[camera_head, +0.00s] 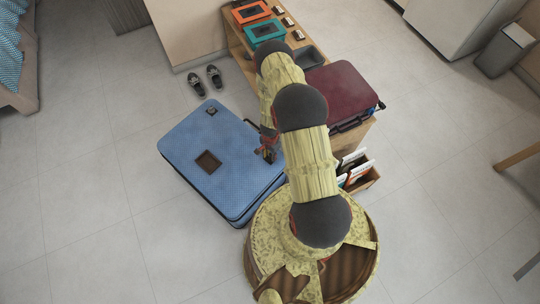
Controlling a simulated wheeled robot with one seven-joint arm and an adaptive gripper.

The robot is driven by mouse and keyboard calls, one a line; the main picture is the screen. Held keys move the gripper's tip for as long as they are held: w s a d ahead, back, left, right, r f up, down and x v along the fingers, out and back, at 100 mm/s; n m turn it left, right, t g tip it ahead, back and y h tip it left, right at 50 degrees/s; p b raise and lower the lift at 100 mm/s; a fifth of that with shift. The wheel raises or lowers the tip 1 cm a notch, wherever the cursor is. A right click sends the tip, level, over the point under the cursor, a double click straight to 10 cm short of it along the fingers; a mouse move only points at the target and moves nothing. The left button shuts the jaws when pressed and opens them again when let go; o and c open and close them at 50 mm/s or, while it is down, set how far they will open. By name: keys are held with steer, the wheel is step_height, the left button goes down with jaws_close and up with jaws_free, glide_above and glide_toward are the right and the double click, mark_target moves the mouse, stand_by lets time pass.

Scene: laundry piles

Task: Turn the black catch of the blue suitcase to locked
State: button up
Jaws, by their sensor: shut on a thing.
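The blue suitcase (195,140) lies flat and closed on the floor, left of my base. My gripper (268,152) is down at the suitcase's right edge, shut on a small dark part there that looks like the black catch. The jaws and my arm cover most of that part, so I cannot tell which way the catch is turned. A second small black fitting (211,111) sits near the suitcase's far corner. A brown square patch (208,162) is on the lid.
A dark red suitcase (341,90) lies on a low wooden bench (237,43) to the right. Orange (251,12) and teal (265,31) boxes stand on the bench. Dark shoes (196,84) lie behind the blue suitcase. A wooden crate (366,181) stands right of my arm. The floor at left is clear.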

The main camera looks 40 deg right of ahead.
mark_target(270, 157)
steer(key=o, duration=1.2)
steer(key=shift+c, duration=0.2)
step_height(270, 157, up, 12)
steer(key=shift+a, duration=0.1)
stand_by(0.3)
